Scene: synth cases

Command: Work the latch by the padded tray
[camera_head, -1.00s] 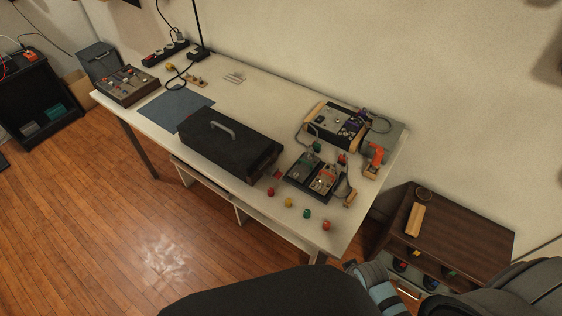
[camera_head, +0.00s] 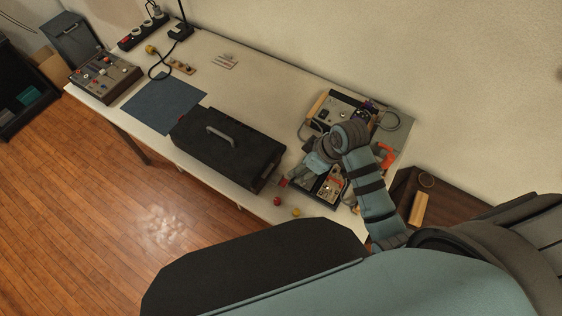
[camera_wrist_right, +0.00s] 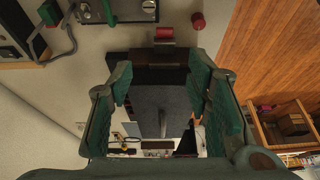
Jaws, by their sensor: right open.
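The black case (camera_head: 225,145) with a grey handle lies closed on the table; in the right wrist view its dark top (camera_wrist_right: 160,97) shows between my fingers. The dark tray with small devices (camera_head: 330,188) lies right beside that end, partly covered by my arm. I cannot make out its padding. In the head view the right gripper (camera_head: 308,168) is small. My left gripper is not in view.
Red (camera_head: 277,201) and yellow (camera_head: 296,212) knobs lie along the table's front edge. A second device box (camera_head: 340,108) with cables stands behind the tray. A blue mat (camera_head: 165,104) and a control box (camera_head: 106,76) lie at left. The table behind the case is mostly clear.

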